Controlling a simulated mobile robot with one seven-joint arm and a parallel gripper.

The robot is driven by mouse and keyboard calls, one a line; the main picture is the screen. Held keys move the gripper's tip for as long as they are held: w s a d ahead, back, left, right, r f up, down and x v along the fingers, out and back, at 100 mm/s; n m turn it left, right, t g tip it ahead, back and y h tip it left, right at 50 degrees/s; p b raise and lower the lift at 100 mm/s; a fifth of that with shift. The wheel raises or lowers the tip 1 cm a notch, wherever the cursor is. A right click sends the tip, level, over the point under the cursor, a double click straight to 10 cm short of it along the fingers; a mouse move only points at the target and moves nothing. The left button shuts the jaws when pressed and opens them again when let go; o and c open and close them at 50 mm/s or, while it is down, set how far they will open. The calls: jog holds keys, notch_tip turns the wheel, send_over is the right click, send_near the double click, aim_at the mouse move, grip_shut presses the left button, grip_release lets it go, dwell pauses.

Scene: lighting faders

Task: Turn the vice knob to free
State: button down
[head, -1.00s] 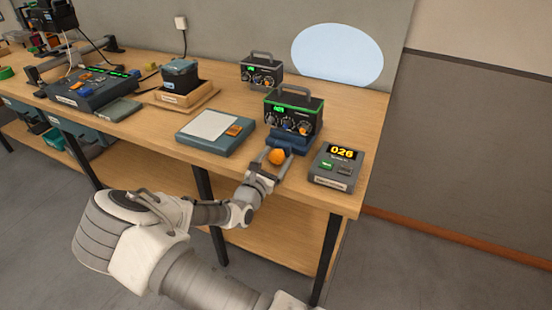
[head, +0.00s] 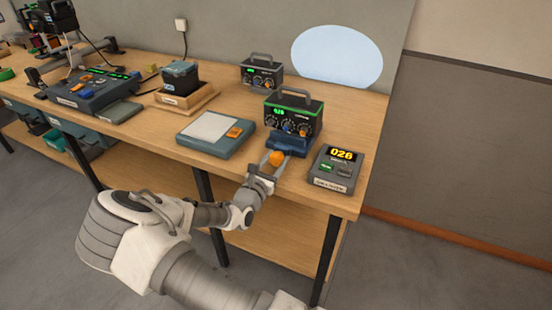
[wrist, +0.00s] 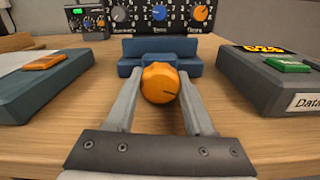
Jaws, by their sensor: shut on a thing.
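The blue vice (head: 290,146) stands near the front edge of the bench. It also shows in the wrist view (wrist: 160,50). Its orange round knob (head: 276,159) faces me. In the wrist view the knob (wrist: 158,82) sits between my fingers, and a dark line on its face points right and slightly down. My gripper (head: 274,163) is shut on the knob, one finger at each side. A dark box with a green frame and several dials (head: 293,117) stands directly behind the vice; the wrist view cuts off its top. I cannot tell whether the vice jaws touch it.
A grey unit with a yellow "026" display (head: 338,166) stands close on the right. A blue-grey unit with a pale top and orange button (head: 212,130) is on the left. A second dial box (head: 262,73) stands behind. Bare wood lies between them.

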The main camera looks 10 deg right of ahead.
jog(key=n+p, duration=0.2)
jog(key=p, duration=0.1)
jog(key=shift+r+n, duration=0.2)
jog(key=shift+n, duration=0.2)
jog(key=shift+f+n+p, duration=0.2)
jog(key=shift+n+p, duration=1.1)
jog(key=shift+n, duration=0.6)
jog(key=shift+c, duration=1.4)
grip_release()
jog(key=shift+f, duration=0.1)
jog(key=shift+a+f, duration=0.1)
jog(key=shift+f, duration=0.05)
